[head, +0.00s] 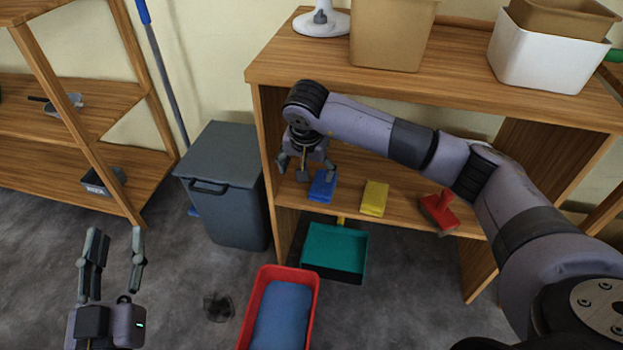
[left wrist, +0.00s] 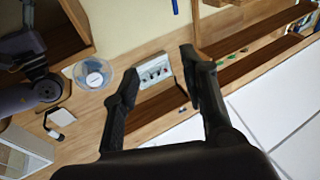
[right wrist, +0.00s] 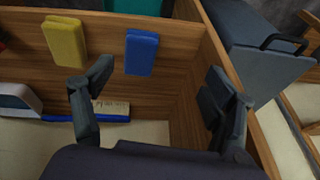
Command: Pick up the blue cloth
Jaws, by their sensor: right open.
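The blue cloth (head: 322,187) is a folded block on the middle shelf board, near its left end. In the right wrist view the blue cloth (right wrist: 141,52) lies ahead of the fingers, its face unobstructed. My right gripper (head: 306,168) reaches into the shelf, just left of and behind the cloth in the head view. Its fingers are apart and empty, as the right wrist view (right wrist: 158,78) also shows. My left gripper (head: 116,240) is open and empty over the floor at lower left, far from the cloth. The left wrist view shows its spread fingers (left wrist: 160,70).
A yellow cloth (head: 374,198) and a red brush (head: 440,212) lie right of the blue cloth. A teal dustpan (head: 335,251) and red bucket (head: 314,290) are below. A grey bin (head: 222,185) stands left. The shelf top (head: 300,67) is close above my right arm.

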